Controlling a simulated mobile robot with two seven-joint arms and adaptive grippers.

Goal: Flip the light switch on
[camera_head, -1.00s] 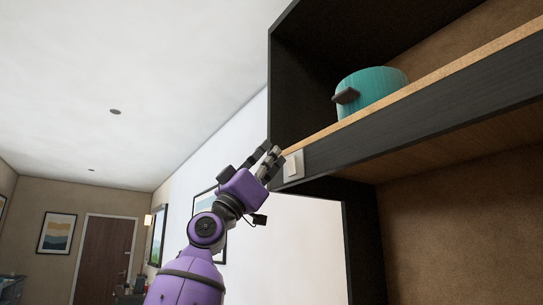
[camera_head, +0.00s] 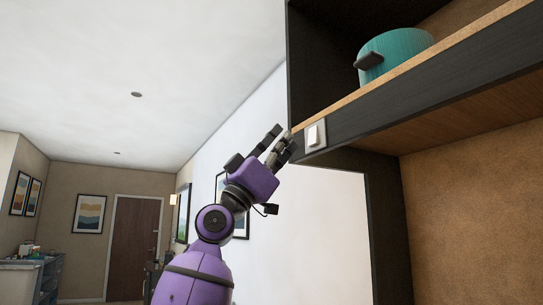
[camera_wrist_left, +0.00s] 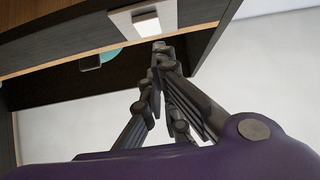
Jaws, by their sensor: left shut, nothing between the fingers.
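The light switch (camera_head: 315,135) is a white rocker on a pale plate, set on the dark front edge of the shelf near its left end. In the left wrist view the switch (camera_wrist_left: 146,22) shows at the top, just beyond the fingertips. My left gripper (camera_head: 283,137) is shut and empty, just left of the switch plate. In the left wrist view its fingertips (camera_wrist_left: 158,47) meet a little below the rocker; I cannot tell whether they touch the plate. My right gripper is not in view.
A teal pot (camera_head: 395,52) with a dark handle stands on the shelf (camera_head: 430,98) above the switch. The dark cabinet side panel rises behind it. A white wall is behind my left arm. A door (camera_head: 133,248) and framed pictures (camera_head: 89,213) are far left.

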